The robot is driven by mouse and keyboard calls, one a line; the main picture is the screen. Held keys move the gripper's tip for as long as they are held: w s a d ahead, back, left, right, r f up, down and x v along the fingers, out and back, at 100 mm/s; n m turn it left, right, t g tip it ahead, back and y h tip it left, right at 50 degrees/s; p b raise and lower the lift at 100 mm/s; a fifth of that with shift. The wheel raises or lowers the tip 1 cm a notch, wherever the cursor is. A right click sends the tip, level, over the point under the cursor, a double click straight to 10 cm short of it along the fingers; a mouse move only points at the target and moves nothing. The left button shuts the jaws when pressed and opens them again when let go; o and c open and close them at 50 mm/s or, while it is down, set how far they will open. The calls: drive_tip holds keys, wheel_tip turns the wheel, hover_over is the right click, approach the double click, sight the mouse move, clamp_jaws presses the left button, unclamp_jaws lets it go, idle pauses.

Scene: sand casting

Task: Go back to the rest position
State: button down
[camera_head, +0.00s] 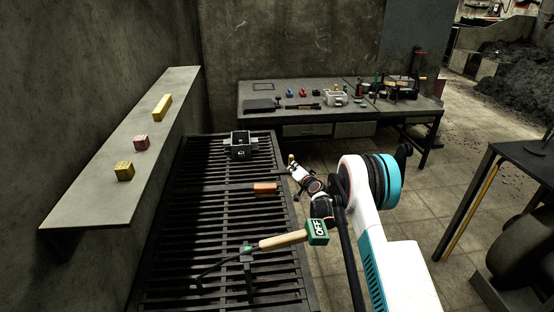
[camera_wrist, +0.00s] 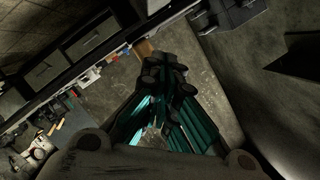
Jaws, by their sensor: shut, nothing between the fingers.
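My arm reaches over the right edge of the slatted metal grate (camera_head: 215,215) in the head view. My gripper (camera_head: 291,160) is at its far end, small and partly hidden, beside the grate and apart from the orange block. In the wrist view my gripper (camera_wrist: 165,68) shows as dark, teal-sided fingers drawn together, with nothing seen between them. An orange block (camera_head: 265,188) lies on the grate to the left of my arm. A dark box-like mould (camera_head: 240,145) sits at the grate's far end.
A workbench (camera_head: 270,115) with tools is behind.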

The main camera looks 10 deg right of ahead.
drive_tip(key=shift+r, duration=0.1)
drive_tip(key=s+a+r+n+g, duration=0.2)
drive_tip(key=s+r, duration=0.5)
drive_tip(key=r, duration=0.5)
drive_tip(key=s+a+r+n+g, duration=0.1)
drive_tip(key=s+a+r+n, duration=0.1)
drive_tip(key=s+r, duration=0.8)
drive_tip(key=s+r+n+g, duration=0.1)
drive_tip(key=s+r, duration=0.4)
drive_tip(key=s, duration=0.3)
drive_tip(key=s+r+g, duration=0.1)
drive_tip(key=s+r, duration=0.4)
drive_tip(key=s, duration=0.3)
drive_tip(key=s+d+f+n+g+h, duration=0.1)
drive_tip(key=s+d+f, duration=0.1)
drive_tip(key=s, duration=1.2)
drive_tip(key=s+d+f+g+h, duration=0.1)
drive_tip(key=s+f, duration=0.3)
drive_tip(key=s, duration=1.1)
drive_tip(key=shift+s+d+n+g+h, duration=0.15)
drive_tip(key=shift+d+n+g+h, duration=0.25)
drive_tip(key=shift+g+h, duration=0.2)
